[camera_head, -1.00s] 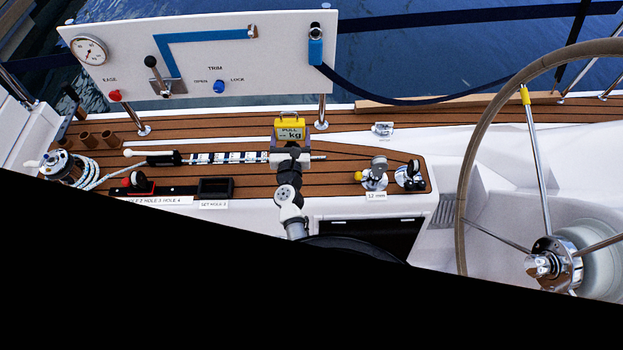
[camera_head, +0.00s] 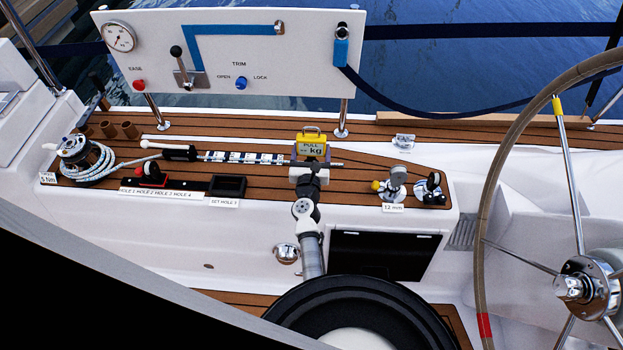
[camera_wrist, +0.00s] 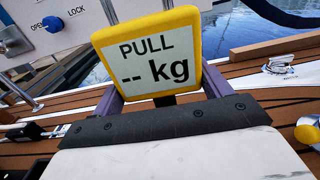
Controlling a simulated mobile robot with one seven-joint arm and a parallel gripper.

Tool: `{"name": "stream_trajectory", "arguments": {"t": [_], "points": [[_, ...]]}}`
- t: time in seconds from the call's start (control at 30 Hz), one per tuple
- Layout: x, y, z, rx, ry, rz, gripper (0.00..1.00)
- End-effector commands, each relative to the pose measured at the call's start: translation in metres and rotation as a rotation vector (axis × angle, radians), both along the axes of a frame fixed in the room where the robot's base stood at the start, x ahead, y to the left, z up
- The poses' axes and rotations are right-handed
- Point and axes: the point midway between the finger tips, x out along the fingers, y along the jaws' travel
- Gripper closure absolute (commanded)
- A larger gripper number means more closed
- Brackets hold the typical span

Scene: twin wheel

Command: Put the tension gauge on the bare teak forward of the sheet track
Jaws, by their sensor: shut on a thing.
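The tension gauge (camera_head: 311,146) is a yellow-framed box with a pale display reading "PULL -- kg" and a handle on top. It is upright above the teak side deck, and it fills the upper middle of the wrist view (camera_wrist: 150,60). My gripper (camera_head: 309,162) is shut on it, with a purplish finger on each side in the wrist view (camera_wrist: 160,97). I cannot tell whether its base touches anything. The sheet track (camera_head: 168,183) is a black strip with a red car, left of my gripper on the teak (camera_head: 265,188), above a label of hole numbers.
A striped rod (camera_head: 240,157) lies behind the track and reaches past my gripper. A winch with rope (camera_head: 85,160) stands at left. A black tray (camera_head: 227,186) is right of the track. Metal blocks (camera_head: 395,183) stand at right. A white panel (camera_head: 230,50) rises behind.

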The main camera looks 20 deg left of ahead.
Motion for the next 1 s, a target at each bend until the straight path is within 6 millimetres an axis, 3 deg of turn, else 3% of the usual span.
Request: {"name": "stream_trajectory", "arguments": {"t": [0.03,0.13,0.43,0.7,1.0], "points": [[0.0,0.001,-0.019,-0.001,-0.001,0.001,0.59],[0.0,0.001,-0.037,-0.001,-0.001,0.001,0.59],[0.0,0.001,-0.06,0.0,-0.001,0.001,0.59],[0.0,0.0,-0.096,-0.001,-0.001,-0.001,0.59],[0.0,0.0,-0.098,0.001,-0.002,0.0,0.59]]}}
